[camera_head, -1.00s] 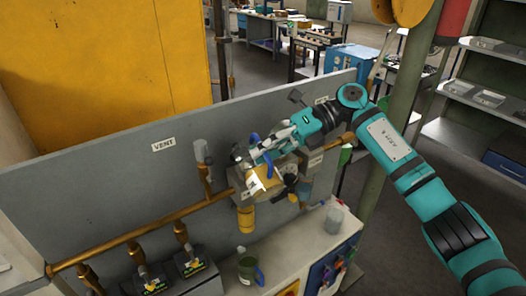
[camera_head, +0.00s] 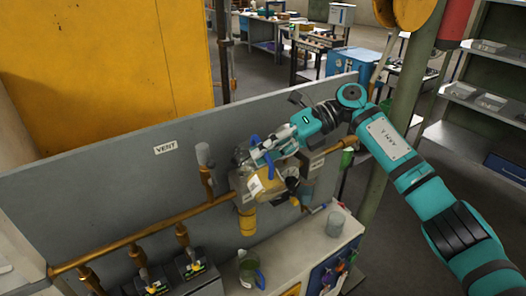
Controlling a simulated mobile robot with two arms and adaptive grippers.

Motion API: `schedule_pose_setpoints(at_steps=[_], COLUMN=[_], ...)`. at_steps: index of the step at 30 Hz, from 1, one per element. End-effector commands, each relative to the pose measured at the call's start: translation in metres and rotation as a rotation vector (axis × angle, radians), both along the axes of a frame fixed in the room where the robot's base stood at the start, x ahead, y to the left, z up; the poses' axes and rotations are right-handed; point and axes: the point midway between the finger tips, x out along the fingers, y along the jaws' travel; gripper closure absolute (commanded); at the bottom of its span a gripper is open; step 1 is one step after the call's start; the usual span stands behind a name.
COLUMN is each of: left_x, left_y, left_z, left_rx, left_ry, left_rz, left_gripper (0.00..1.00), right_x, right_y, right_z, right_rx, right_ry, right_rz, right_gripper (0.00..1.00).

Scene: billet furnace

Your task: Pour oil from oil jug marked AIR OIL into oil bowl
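My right gripper (camera_head: 246,160) reaches in from the right to the grey panel. Its fingers are closed around the blue handle of a jug (camera_head: 270,184) with yellowish contents and a white label. The jug looks tilted, and its label is too small to read. It is in front of the pipe fittings, near a dark cup-shaped part (camera_head: 291,176). I cannot tell which is the oil bowl, or whether oil is flowing. My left gripper is not in view.
A greenish jug with a blue handle (camera_head: 249,270) and a clear cup (camera_head: 335,222) stand on the pale bench (camera_head: 290,255). Brass pipes (camera_head: 130,238) run along the grey panel (camera_head: 100,190). A post (camera_head: 395,120) stands behind my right arm.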

Motion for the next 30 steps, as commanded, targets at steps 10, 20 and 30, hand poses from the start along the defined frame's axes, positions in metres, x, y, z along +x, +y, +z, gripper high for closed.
schedule_pose_setpoints(at_steps=[10, 20, 30], left_x=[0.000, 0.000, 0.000], left_y=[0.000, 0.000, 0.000], left_z=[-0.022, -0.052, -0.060], left_rx=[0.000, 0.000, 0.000], left_ry=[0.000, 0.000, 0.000], left_rz=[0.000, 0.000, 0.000], left_gripper=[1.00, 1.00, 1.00], right_x=[-0.004, -0.012, -0.015], right_y=[-0.003, -0.007, -0.009], right_z=[-0.010, -0.019, -0.018], right_rx=[0.031, 0.080, 0.101], right_ry=[-0.053, -0.140, -0.176], right_rz=[0.000, -0.001, -0.003], right_gripper=[1.00, 1.00, 1.00])
